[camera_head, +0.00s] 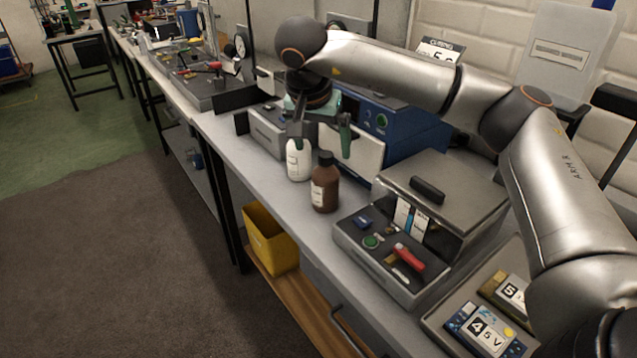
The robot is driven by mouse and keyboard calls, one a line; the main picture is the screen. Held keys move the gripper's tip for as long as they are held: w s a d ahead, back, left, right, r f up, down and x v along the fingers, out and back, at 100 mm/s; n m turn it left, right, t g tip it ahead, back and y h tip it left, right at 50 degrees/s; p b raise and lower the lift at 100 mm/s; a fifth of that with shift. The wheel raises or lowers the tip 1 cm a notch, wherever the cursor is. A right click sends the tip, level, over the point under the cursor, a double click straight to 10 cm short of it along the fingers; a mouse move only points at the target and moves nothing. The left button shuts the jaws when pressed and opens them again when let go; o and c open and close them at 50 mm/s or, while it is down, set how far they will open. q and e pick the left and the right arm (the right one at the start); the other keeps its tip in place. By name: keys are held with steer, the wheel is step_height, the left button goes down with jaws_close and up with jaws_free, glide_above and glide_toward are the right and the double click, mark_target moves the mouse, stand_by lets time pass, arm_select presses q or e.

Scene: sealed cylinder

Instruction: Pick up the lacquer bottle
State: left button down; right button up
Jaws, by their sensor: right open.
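A white bottle (299,163) and a brown bottle (324,186) with a pale label stand upright side by side on the light workbench (232,149). I cannot read which one holds lacquer. My right gripper (322,147) is open, pointing down, above and just behind the two bottles. Its left finger overlaps the white bottle's top in the picture; I cannot tell whether it touches. Its other finger hangs behind and right of the brown bottle's cap. Nothing is held between the fingers. My left gripper is not in view.
A blue device (385,125) with a pale front panel stands close behind the bottles. A grey console (392,258) with a red-handled item is to the right. Battery-like blocks (487,328) lie nearer. A yellow bin (270,240) sits on the shelf below. The bench's front edge is near the bottles.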

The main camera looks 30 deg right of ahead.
mark_target(326, 169)
steer(key=x, duration=0.6)
steer(key=shift+f, duration=0.2)
steer(key=shift+w+p+x, duration=0.1)
steer(key=shift+p+x, duration=0.1)
steer(key=shift+x, duration=1.15)
steer(key=shift+w+p+x, duration=0.15)
steer(key=shift+p+x, duration=0.05)
steer(key=shift+x, duration=1.15)
steer(key=shift+a, duration=0.1)
steer(key=shift+c, duration=0.3)
steer(key=shift+r, duration=0.15)
jaws_close()
